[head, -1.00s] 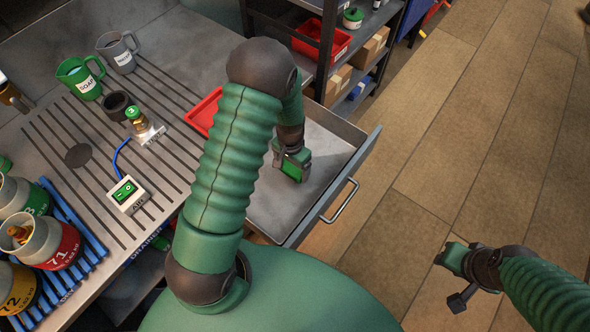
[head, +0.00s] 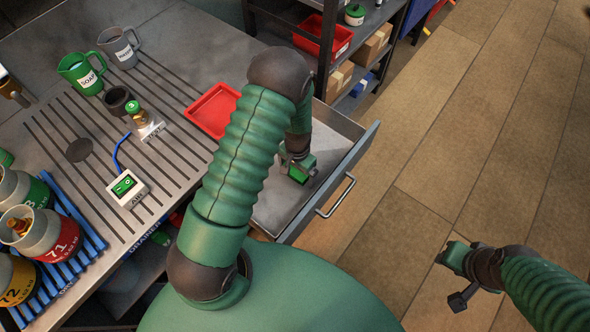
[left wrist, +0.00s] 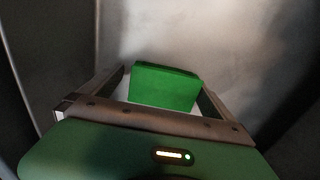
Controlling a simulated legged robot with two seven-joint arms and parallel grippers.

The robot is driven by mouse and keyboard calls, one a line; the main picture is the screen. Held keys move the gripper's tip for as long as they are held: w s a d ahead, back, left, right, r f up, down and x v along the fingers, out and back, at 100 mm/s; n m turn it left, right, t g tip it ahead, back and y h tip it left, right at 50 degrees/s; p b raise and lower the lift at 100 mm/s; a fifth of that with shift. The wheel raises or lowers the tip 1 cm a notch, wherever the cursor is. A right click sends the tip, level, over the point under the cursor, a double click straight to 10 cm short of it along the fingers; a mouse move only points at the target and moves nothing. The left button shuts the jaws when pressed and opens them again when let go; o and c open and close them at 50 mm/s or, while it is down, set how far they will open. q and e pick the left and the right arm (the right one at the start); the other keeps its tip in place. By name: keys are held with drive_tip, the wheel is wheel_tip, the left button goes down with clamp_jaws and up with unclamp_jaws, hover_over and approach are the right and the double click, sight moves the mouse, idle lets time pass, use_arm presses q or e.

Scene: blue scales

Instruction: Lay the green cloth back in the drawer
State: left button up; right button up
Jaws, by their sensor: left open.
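The green cloth (left wrist: 165,86) shows in the left wrist view as a folded, block-like piece between my two fingers, with pale grey drawer floor around it. The metal drawer (head: 346,166) is pulled out from the bench in the head view. My left gripper (head: 299,176) is down inside the drawer, pointing at its floor. It is open, with a finger on each side of the cloth. Whether the fingers touch the cloth I cannot tell. In the head view my arm hides part of the drawer. My right gripper (head: 447,257) is over the floor at the right, away from the drawer.
A red tray (head: 212,111) lies on the bench beside the drawer. A green jug (head: 78,74), a grey jug (head: 119,48), a switch box (head: 126,188) and several gas canisters stand farther left. A shelf rack (head: 326,75) stands behind the drawer. The floor at right is clear.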

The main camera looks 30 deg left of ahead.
sight(297, 171)
use_arm(q)
drive_tip(key=r, duration=0.1)
drive_tip(key=d+r, duration=0.1)
drive_tip(key=r, duration=0.2)
drive_tip(key=shift+w+d+r, duration=0.15)
drive_tip(key=shift+w+r, duration=0.05)
drive_tip(key=shift+w, duration=0.05)
wheel_tip(297, 171, up, 7)
drive_tip(key=a, duration=0.1)
drive_tip(key=s+d+r+n+t, duration=0.1)
drive_tip(key=s+d+r+t, duration=0.1)
drive_tip(key=s+d+r, duration=0.6)
wheel_tip(297, 171, up, 4)
drive_tip(key=shift+s+f+t+p, duration=0.2)
drive_tip(key=shift+s+t+p, duration=0.15)
drive_tip(key=shift+s, duration=0.35)
use_arm(e)
drive_tip(key=shift+w+d+r, duration=0.1)
drive_tip(key=shift+d+r, duration=0.15)
drive_tip(key=shift+d, duration=0.3)
use_arm(q)
drive_tip(key=shift+a, duration=0.2)
use_arm(e)
drive_tip(key=shift+a, duration=0.2)
drive_tip(key=shift+c, duration=0.4)
